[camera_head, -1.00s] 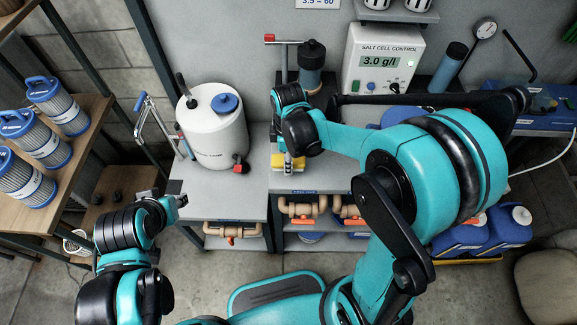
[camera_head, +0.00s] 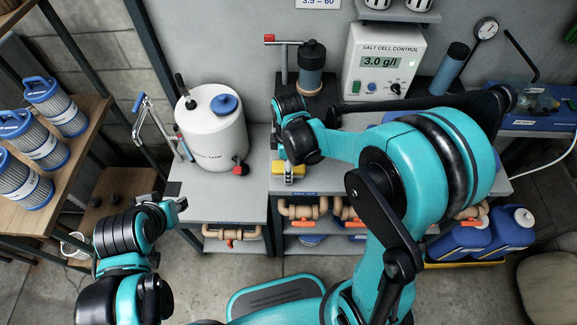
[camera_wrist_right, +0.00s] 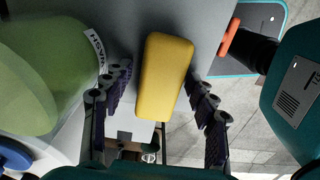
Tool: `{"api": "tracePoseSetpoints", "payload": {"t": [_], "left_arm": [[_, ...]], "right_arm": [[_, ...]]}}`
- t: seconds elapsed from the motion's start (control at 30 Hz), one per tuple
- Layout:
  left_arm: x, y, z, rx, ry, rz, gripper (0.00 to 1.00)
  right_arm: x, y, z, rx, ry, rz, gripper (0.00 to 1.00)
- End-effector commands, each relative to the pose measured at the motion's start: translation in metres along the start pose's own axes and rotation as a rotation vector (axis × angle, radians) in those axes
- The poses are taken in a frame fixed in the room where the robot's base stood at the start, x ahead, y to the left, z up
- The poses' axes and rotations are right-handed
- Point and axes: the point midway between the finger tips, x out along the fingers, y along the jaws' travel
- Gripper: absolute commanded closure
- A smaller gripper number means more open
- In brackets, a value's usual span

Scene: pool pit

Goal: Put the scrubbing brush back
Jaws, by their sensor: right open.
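A yellow block-shaped thing with rounded corners, which may be the scrubbing brush (camera_wrist_right: 166,76), lies at the grey bench's front edge. Its bristles, if any, are hidden. In the head view the yellow thing (camera_head: 292,169) shows partly below my right wrist. In the wrist view my right gripper (camera_wrist_right: 160,92) is open, with one finger on each side of the yellow thing and gaps between. My left gripper (camera_head: 178,198) is in front of the bench's left part, away from the yellow thing; its jaw opening is too small to tell.
A green container (camera_wrist_right: 45,75) labelled "WASH" stands close left of my right gripper in the wrist view. A white tank (camera_head: 212,130) stands on the bench (camera_head: 215,205). Filter cartridges (camera_head: 52,105) fill the left shelf. Blue jugs (camera_head: 512,230) stand low at right.

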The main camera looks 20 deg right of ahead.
Motion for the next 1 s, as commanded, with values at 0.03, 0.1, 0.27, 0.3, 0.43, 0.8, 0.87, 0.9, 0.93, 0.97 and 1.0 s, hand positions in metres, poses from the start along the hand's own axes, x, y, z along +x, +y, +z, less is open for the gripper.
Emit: {"api": "tracePoseSetpoints", "payload": {"t": [0.03, 0.1, 0.27, 0.3, 0.43, 0.8, 0.87, 0.9, 0.93, 0.97, 1.0], "left_arm": [[-0.004, 0.0, -0.003, 0.0, 0.0, 0.0, 0.66], [-0.006, 0.0, -0.005, 0.0, 0.0, 0.0, 0.66], [-0.017, 0.0, -0.013, 0.0, 0.0, 0.0, 0.66], [-0.02, 0.0, -0.014, 0.0, 0.0, 0.0, 0.66], [-0.028, 0.0, -0.02, 0.0, 0.0, 0.0, 0.66], [-0.035, 0.0, -0.025, 0.0, 0.0, 0.0, 0.66], [-0.035, 0.0, -0.025, 0.0, 0.0, 0.0, 0.66], [-0.035, 0.0, -0.025, 0.0, 0.0, 0.0, 0.66], [-0.035, 0.0, -0.025, 0.0, 0.0, 0.0, 0.66], [-0.035, 0.0, -0.025, 0.0, 0.0, 0.0, 0.66], [-0.034, 0.0, -0.025, 0.0, 0.0, 0.0, 0.66]], "right_arm": [[-0.005, 0.0, 0.0, 0.0, 0.0, 0.0, 0.42], [-0.015, 0.0, 0.0, 0.0, 0.0, 0.0, 0.42], [-0.05, 0.0, 0.0, 0.0, 0.0, 0.0, 0.42], [-0.06, 0.0, 0.0, 0.0, 0.0, 0.0, 0.42], [-0.088, 0.0, 0.0, 0.0, 0.0, 0.0, 0.42], [-0.128, -0.005, 0.004, 0.049, 0.009, 0.022, 0.42], [-0.133, -0.01, 0.009, 0.118, 0.024, 0.051, 0.42], [-0.138, -0.015, 0.014, 0.181, 0.039, 0.079, 0.42], [-0.141, -0.019, 0.018, 0.237, 0.054, 0.102, 0.42], [-0.145, -0.024, 0.022, 0.3, 0.071, 0.127, 0.42], [-0.15, -0.031, 0.028, 0.388, 0.099, 0.162, 0.42]]}}
